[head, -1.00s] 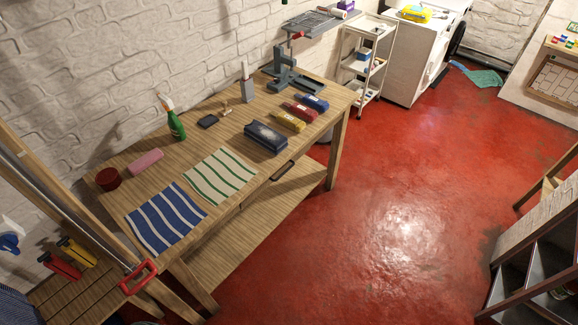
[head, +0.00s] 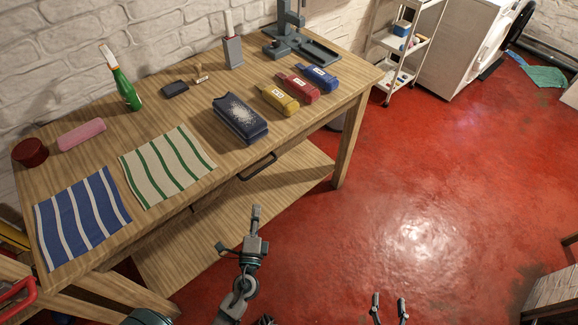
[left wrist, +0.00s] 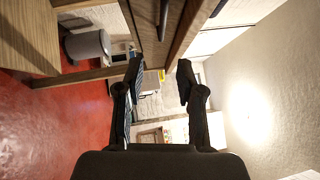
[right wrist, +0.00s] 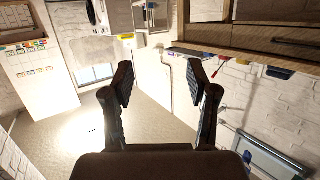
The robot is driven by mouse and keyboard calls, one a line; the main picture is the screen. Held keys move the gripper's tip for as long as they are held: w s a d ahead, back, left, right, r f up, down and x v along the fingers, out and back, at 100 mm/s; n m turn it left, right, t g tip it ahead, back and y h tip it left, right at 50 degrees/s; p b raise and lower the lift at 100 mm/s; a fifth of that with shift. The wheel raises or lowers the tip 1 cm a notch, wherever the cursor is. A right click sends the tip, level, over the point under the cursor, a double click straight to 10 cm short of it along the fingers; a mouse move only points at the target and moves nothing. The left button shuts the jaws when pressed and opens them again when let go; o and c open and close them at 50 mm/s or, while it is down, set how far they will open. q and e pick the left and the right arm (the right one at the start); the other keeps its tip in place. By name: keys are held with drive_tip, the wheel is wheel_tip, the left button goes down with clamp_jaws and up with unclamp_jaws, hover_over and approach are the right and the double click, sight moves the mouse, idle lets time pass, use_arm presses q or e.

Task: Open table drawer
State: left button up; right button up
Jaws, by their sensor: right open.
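The wooden table (head: 95,125) has a drawer in its front edge, with a dark bar handle (head: 258,167). The drawer looks closed, flush under the tabletop. My left gripper (head: 240,232) is in front of the table, below and apart from the handle in the head view. The left wrist view shows its two fingers (left wrist: 159,78) spread and empty, with the handle (left wrist: 163,18) beyond them near the top. My right gripper (head: 389,300) is at the bottom, right of the table over the red floor. Its fingers (right wrist: 160,75) are apart and empty.
On the tabletop lie striped cloths (head: 168,165), a dark blue box (head: 240,118), several colored bottles (head: 278,100) and a green spray bottle (head: 126,90). A lower shelf (head: 200,235) runs under the table. A white cart (head: 405,45) stands behind.

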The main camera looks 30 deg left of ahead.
use_arm(q)
drive_tip(key=p, duration=0.2)
approach(264, 167)
drive_tip(key=w, duration=0.3)
drive_tip(key=x, duration=0.2)
drive_tip(key=a+x, duration=0.1)
drive_tip(key=x, duration=0.4)
drive_tip(key=shift+a+f, duration=0.25)
drive_tip(key=shift+w, duration=0.15)
drive_tip(key=shift+d+r, duration=0.15)
drive_tip(key=shift+d, duration=0.15)
use_arm(e)
drive_tip(key=s+d+f+g+h, duration=0.1)
drive_tip(key=s+d+f+g, duration=0.2)
drive_tip(key=s+f+g, duration=0.1)
drive_tip(key=shift+f+g, duration=0.3)
drive_tip(key=shift+f, duration=0.35)
use_arm(q)
drive_tip(key=c, duration=0.6)
drive_tip(key=shift+a, duration=0.2)
clamp_jaws()
use_arm(e)
drive_tip(key=shift+s+a, duration=0.1)
drive_tip(key=shift+s, duration=0.05)
